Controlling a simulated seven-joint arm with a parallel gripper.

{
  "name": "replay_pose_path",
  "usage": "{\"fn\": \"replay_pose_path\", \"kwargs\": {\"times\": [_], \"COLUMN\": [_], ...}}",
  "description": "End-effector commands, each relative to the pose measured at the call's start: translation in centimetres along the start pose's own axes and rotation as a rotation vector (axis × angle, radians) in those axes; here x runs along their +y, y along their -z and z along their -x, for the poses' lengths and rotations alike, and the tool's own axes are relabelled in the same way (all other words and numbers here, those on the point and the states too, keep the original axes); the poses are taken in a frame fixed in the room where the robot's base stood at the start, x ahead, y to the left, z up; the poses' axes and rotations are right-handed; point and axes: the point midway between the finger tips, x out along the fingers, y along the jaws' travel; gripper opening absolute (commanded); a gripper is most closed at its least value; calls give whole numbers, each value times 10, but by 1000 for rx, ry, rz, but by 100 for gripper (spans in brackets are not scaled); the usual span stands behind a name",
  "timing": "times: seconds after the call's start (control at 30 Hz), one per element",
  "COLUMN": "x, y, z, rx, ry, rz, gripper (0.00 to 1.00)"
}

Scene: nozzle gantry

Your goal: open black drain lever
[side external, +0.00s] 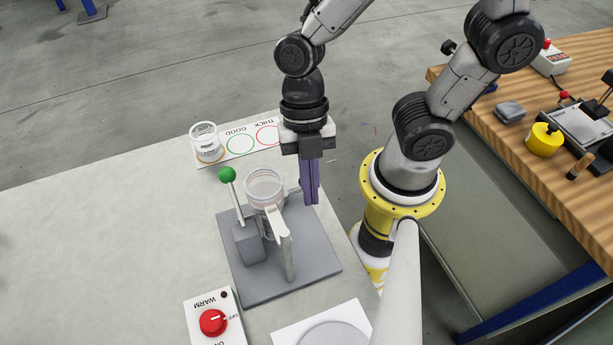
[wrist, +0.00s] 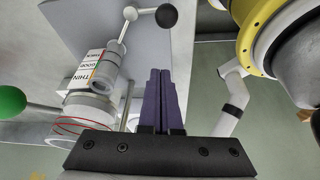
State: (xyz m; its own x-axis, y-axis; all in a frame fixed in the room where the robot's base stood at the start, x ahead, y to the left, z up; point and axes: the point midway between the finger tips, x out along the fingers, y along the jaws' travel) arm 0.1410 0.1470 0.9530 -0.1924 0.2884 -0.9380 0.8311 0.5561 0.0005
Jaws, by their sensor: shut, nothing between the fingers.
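The black ball knob of the drain lever (wrist: 166,15) shows at the top of the wrist view, on a short pale rod running left to a white ball. In the side view I cannot make the lever out. My gripper (wrist: 160,72) is shut and empty, its purple fingers together. The fingertips lie below the black knob in the wrist view, apart from it. In the side view my gripper (side external: 311,203) points down just right of the clear cup (side external: 265,189) on the grey stand (side external: 310,265).
A green-knobbed lever (side external: 228,175) stands left of the cup. A WARM switch box (side external: 213,320) and a white plate (side external: 325,330) are at the front. The left tabletop is clear.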

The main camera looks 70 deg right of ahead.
Motion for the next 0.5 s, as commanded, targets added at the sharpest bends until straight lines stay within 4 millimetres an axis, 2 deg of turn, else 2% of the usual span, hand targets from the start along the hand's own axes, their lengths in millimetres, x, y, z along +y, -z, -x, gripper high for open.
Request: {"fn": "replay_pose_path", "kwargs": {"times": [0.1, 0.5], "x": [-1, 0], "y": [-1, -35], "z": [-16, -8], "rx": [-2, -1], "ry": [5, 0], "rz": [-2, -3], "gripper": [0, 0]}}
